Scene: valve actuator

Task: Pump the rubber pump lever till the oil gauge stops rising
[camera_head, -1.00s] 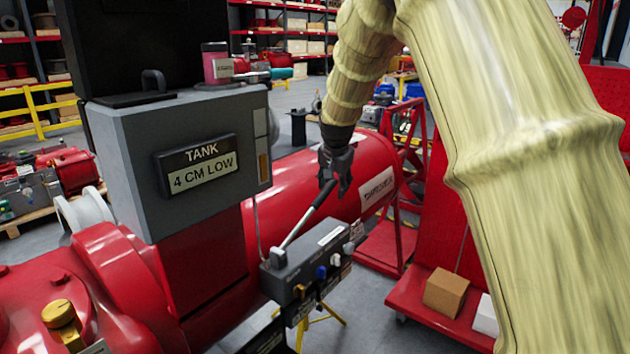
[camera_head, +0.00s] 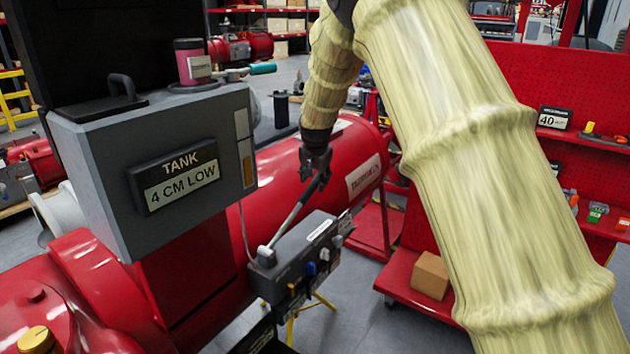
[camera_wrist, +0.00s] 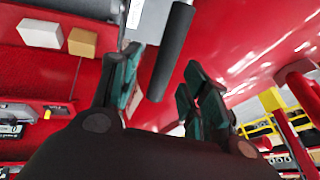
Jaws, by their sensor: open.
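The pump lever (camera_head: 291,218) is a pale metal rod with a dark rubber grip, rising tilted up and right from a grey pump box (camera_head: 308,252). My gripper (camera_head: 315,174) is open at the grip's upper end. In the wrist view the dark grip (camera_wrist: 174,50) reaches in between the open fingers of my gripper (camera_wrist: 160,90), and I see no finger closed on it. The grey tank (camera_head: 95,130) carries a sign (camera_head: 178,180) reading "TANK 4 CM LOW". A narrow gauge strip (camera_head: 245,150) is on the tank's right side, with a tan lower part.
A large red cylinder (camera_head: 280,170) lies behind the lever. A red cart (camera_head: 415,300) with a cardboard box (camera_head: 430,274) stands to the right. A pink-and-dark canister (camera_head: 193,62) stands on the tank. Grey floor shows between pump and cart.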

